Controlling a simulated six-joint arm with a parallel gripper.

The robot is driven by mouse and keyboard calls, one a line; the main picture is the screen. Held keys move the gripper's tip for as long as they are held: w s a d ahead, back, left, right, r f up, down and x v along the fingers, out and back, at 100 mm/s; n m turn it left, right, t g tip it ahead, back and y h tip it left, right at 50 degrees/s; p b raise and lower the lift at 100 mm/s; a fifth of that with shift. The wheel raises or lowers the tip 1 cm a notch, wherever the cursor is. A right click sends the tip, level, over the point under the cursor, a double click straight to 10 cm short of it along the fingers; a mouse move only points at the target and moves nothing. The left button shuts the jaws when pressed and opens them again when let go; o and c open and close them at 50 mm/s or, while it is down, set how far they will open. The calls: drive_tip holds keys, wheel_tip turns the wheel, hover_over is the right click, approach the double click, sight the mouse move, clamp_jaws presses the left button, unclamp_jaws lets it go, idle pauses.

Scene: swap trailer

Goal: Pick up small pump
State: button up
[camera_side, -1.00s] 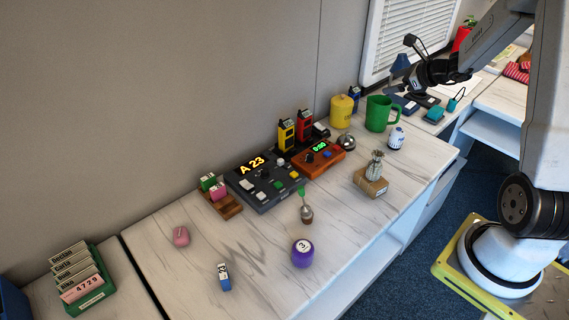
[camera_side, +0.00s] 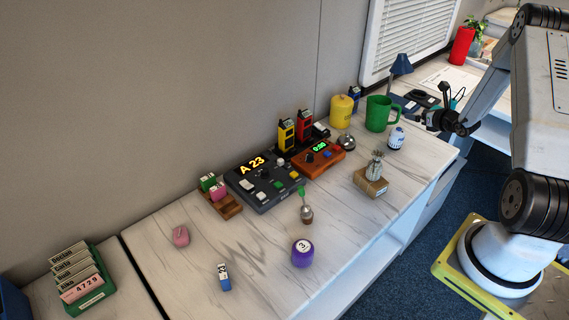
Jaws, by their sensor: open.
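I cannot tell for sure which thing is the small pump. A small white and blue bottle-like item (camera_side: 396,139) stands near the right end of the counter. A small item with a silver bulb, a green top and a brown base (camera_side: 306,208) stands near the front middle. A grey bundle-like item (camera_side: 375,165) stands on a brown box (camera_side: 369,184). My gripper (camera_side: 420,119) is open and appears empty, above the right end of the counter, right of the green mug and just above and right of the white and blue item. Its fingertips are small and dark.
A green mug (camera_side: 380,114) and yellow canister (camera_side: 341,111) stand at the back. Radios (camera_side: 304,125), a control panel (camera_side: 265,186) and an orange clock unit (camera_side: 318,158) line the wall. A purple ball-like item (camera_side: 302,253) is in front.

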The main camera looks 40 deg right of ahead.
approach(401, 140)
drive_tip(key=x, duration=0.5)
drive_tip(key=shift+w, duration=0.1)
drive_tip(key=shift+x, duration=1.3)
drive_tip(key=shift+w+d, duration=0.1)
drive_tip(key=shift+x, duration=2.45)
drive_tip(key=shift+d+r, duration=0.1)
drive_tip(key=c, duration=1.3)
drive_tip(key=shift+r, duration=0.25)
drive_tip(key=shift+c, duration=0.2)
